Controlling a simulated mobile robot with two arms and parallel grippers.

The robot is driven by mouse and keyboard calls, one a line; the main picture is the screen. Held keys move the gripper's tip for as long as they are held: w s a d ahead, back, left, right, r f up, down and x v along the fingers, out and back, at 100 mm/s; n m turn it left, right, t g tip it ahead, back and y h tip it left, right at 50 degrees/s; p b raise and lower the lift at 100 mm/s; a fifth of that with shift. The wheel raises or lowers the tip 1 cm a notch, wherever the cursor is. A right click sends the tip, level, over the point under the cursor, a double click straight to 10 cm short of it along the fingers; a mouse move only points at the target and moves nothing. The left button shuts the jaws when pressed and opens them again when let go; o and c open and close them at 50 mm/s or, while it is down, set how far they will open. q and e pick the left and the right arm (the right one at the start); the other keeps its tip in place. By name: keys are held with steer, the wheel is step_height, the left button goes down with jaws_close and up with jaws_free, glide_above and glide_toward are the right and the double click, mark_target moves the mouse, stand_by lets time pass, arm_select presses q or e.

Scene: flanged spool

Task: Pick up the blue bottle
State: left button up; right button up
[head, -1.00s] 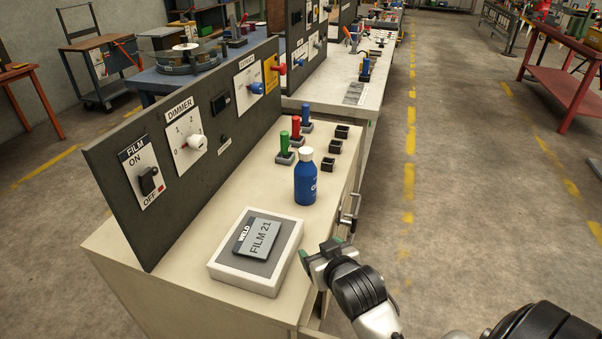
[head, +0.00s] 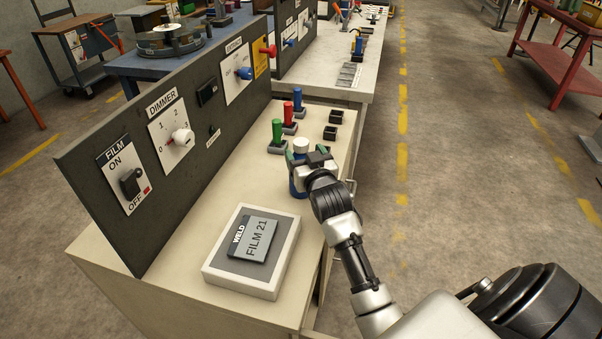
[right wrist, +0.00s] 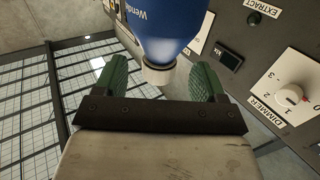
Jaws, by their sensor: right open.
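The blue bottle (head: 296,187) with a white cap stands on the cream bench top, mostly hidden behind my right gripper in the head view. In the right wrist view the bottle (right wrist: 168,22) shows large, its white cap between the green finger pads. My right gripper (head: 308,158) is open, with its fingers on either side of the bottle near its top. In the right wrist view the gripper (right wrist: 160,82) shows gaps between the pads and the cap. My left gripper is not in view.
Green (head: 278,133), red and blue upright pegs stand just behind the bottle, with small black blocks (head: 330,133) to their right. The dark control panel (head: 110,205) runs along the left.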

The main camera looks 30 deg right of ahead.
mark_target(304, 153)
steer(key=x, duration=0.3)
steer(key=shift+w+d, duration=0.1)
steer(key=shift+w, duration=0.05)
jaws_close()
stand_by(0.3)
steer(key=shift+r, duration=0.1)
